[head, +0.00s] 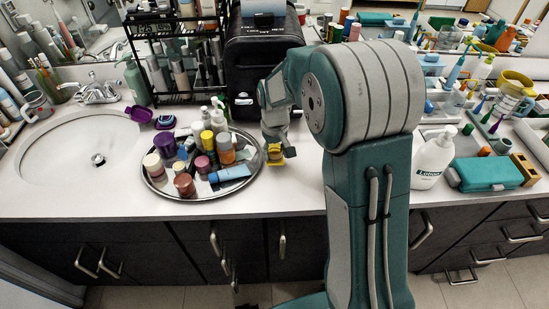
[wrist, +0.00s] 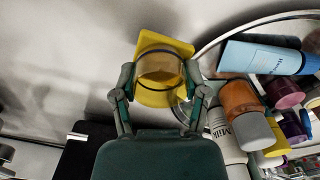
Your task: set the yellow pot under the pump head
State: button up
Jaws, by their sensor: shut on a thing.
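The yellow pot (wrist: 160,68) is between the two fingers of my gripper (wrist: 160,94) in the wrist view. The gripper is shut on it. A flat yellow piece shows behind the pot; I cannot tell if it is part of it. In the head view my gripper (head: 279,150) and the yellow pot (head: 274,159) are at the counter, just right of the round tray. A white lotion bottle (head: 433,161) with a pump head (head: 447,134) stands upright on the right, beyond my arm and apart from the pot. Which pump head is meant is unclear.
The round tray (head: 165,193) is crowded with bottles and jars, close left of the gripper. A black case (head: 255,65) stands behind. A sink (head: 75,165) is at left. A teal case (head: 487,173) lies right of the lotion. The counter front before the gripper is bare.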

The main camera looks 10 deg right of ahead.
aim_at(275, 159)
jog(key=shift+w+d+f, duration=0.1)
jog(key=shift+w+f, duration=0.05)
jog(key=shift+f, duration=1.55)
jog(key=shift+f, duration=0.1)
jog(key=o, duration=1)
